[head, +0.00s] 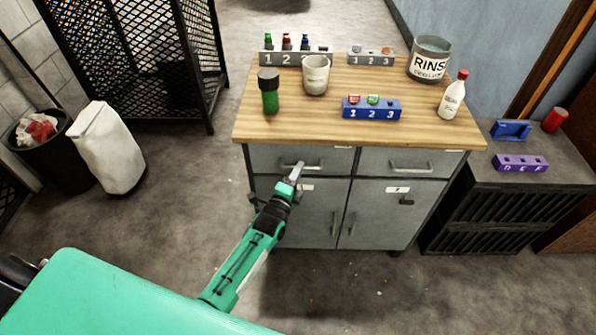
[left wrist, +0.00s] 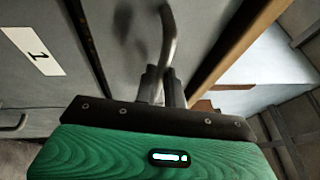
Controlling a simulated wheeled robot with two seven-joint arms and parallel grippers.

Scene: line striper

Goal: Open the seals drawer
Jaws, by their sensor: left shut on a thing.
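The cabinet has two drawers side by side under its wooden top. The left drawer (head: 265,160) and the right drawer (head: 440,164) both look closed, each with a bar handle. Their small labels are too small to read, so I cannot tell which is the seals drawer. My left gripper (head: 297,173) is at the left drawer's handle (head: 312,164). In the left wrist view, the gripper (left wrist: 163,85) is shut on the curved metal handle (left wrist: 168,40), which stands between its fingers. My right gripper is not in view.
The wooden top (head: 330,105) holds a green-bodied bottle (head: 270,95), a cup (head: 316,78), a blue numbered rack (head: 371,112), a rinse can (head: 430,58) and a white bottle (head: 452,98). Floor in front is clear.

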